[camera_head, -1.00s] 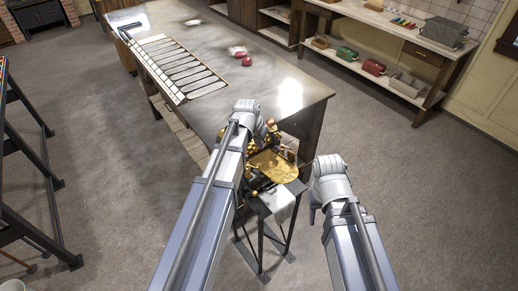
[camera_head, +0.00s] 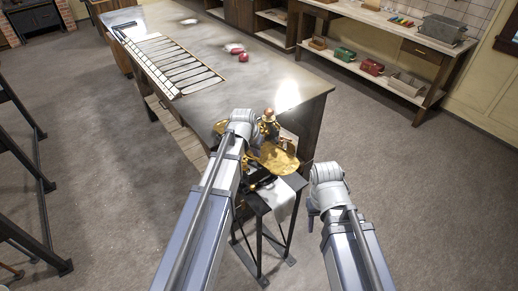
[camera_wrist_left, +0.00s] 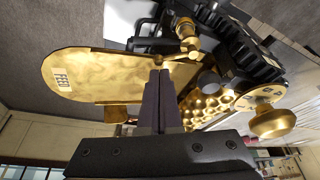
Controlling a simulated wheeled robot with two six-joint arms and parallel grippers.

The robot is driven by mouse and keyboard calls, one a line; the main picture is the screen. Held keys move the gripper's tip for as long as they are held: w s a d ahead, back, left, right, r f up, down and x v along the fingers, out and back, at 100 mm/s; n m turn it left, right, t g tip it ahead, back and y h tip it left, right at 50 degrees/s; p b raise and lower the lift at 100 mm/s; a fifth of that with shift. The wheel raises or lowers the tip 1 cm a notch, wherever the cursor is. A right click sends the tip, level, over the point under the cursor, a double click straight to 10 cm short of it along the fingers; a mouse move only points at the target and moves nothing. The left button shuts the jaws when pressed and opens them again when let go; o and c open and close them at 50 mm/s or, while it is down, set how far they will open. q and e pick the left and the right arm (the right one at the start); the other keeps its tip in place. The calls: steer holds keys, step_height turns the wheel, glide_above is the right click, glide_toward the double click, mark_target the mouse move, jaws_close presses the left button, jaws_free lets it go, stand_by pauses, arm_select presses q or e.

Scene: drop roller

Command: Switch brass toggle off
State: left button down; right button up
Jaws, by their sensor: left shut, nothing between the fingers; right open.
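The brass roller machine (camera_head: 270,157) stands on a small black-legged stand at the table's near corner, partly hidden by my left arm. In the left wrist view it shows a flat brass plate (camera_wrist_left: 95,78) marked FEED, a dimpled brass roller, a small brass lever-like piece (camera_wrist_left: 187,36) and a round brass knob (camera_wrist_left: 272,123). I cannot tell for sure which part is the toggle. My left gripper (camera_wrist_left: 160,76) is shut and empty, its tips in front of the plate's edge; contact is unclear. My right gripper (camera_head: 311,208) is open and empty, right of the stand, mostly hidden by its wrist.
The long table (camera_head: 205,60) runs back from the machine, with a panel of slats and red items on it. A shelf bench (camera_head: 390,40) stands at the back right. A dark metal frame (camera_head: 30,160) stands at the left. The floor on the right is clear.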

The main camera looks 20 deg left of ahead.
arm_select(q)
steer(key=shift+w, duration=0.1)
steer(key=shift+s+m+h, duration=0.5)
steer(key=shift+s+m, duration=0.05)
steer(key=shift+m, duration=0.65)
steer(key=shift+s+m, duration=0.2)
steer(key=shift+m, duration=0.3)
steer(key=m, duration=0.2)
steer(key=s+m+g+h, duration=0.1)
steer(key=m, duration=0.1)
steer(key=s+m, duration=0.1)
steer(key=shift+s+a+m+g+h, duration=0.15)
steer(key=shift+a+m+g+h, duration=0.15)
steer(key=shift+a+m+g, duration=0.1)
steer(key=shift+s+a, duration=0.2)
steer(key=shift+w, duration=0.15)
steer(key=shift+w+a, duration=0.2)
steer(key=shift+w, duration=0.45)
